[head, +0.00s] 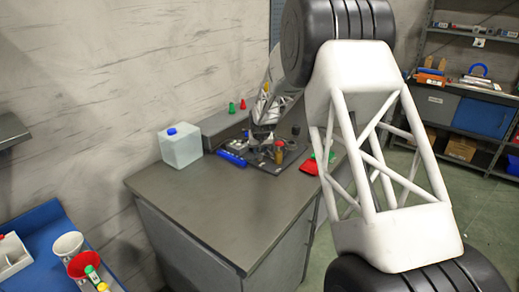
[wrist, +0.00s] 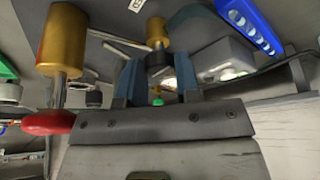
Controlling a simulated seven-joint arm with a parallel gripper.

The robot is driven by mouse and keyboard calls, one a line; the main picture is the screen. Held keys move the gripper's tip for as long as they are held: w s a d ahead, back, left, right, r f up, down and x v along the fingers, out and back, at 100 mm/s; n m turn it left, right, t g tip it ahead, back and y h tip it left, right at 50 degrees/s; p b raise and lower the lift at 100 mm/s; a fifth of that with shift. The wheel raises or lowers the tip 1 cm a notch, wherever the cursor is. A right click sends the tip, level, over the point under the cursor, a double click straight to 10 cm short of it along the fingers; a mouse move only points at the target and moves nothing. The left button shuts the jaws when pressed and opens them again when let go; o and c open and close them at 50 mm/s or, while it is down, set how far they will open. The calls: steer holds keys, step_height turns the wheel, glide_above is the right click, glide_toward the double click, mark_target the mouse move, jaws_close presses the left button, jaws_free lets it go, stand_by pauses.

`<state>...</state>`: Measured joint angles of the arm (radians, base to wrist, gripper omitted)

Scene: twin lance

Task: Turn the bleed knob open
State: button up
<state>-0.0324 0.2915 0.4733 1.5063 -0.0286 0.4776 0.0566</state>
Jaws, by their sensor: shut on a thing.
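My gripper (wrist: 157,82) shows in the wrist view with its two blue-grey fingers on either side of a black knob (wrist: 159,58). It is shut on this knob, which sits in line with a small brass part (wrist: 156,30). No readable label shows whether this is the bleed knob, and its turn angle cannot be told. A larger brass cylinder (wrist: 62,40) with a red disc (wrist: 48,122) at its end stands to the left in the wrist view. In the head view my gripper (head: 262,141) is small at the back of the bench, beside the brass cylinder (head: 279,153).
The grey bench (head: 205,205) is clear at the front. A translucent container (head: 181,146) with a blue cap stands at its left back. A blue strip (head: 231,158) lies near the gripper, and a red item (head: 308,167) lies at the right edge. A blue table (head: 45,235) holds cups.

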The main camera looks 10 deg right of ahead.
stand_by(0.5)
steer(key=o, duration=0.9)
steer(key=shift+r, duration=0.1)
steer(key=v, duration=0.7)
steer(key=shift+r, duration=0.3)
steer(key=shift+s, duration=0.15)
